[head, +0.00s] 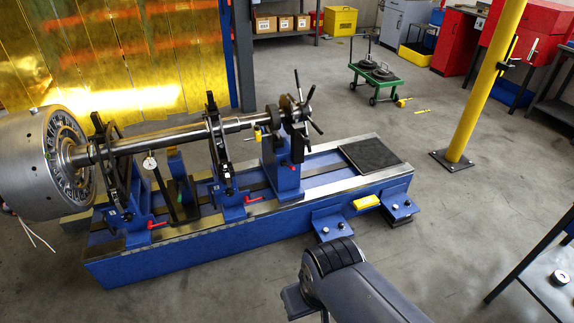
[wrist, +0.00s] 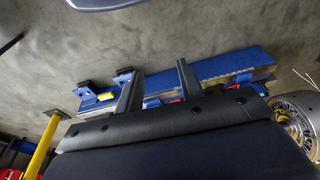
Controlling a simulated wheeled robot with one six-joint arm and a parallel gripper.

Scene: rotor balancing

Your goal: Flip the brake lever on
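The blue balancing machine (head: 240,232) stands on the floor at left and centre in the head view, with a long shaft and rotor (head: 30,165) across it. Small red levers (head: 158,224) show on the bases of its supports, and another handle with a yellow part (head: 257,134) sits near the right support. I cannot tell which one is the brake lever. In the wrist view the machine bed (wrist: 215,66) lies beyond my gripper (wrist: 160,70). Its two fingers are apart with nothing between them. In the head view my arm is at bottom centre and the fingers are hidden.
A yellow post (head: 485,85) stands right of the machine. A green cart (head: 376,78) with dark discs is at the back. A dark workbench (head: 545,275) is at lower right. Blue feet (head: 335,225) stick out from the bed's front. Grey floor is free between machine and bench.

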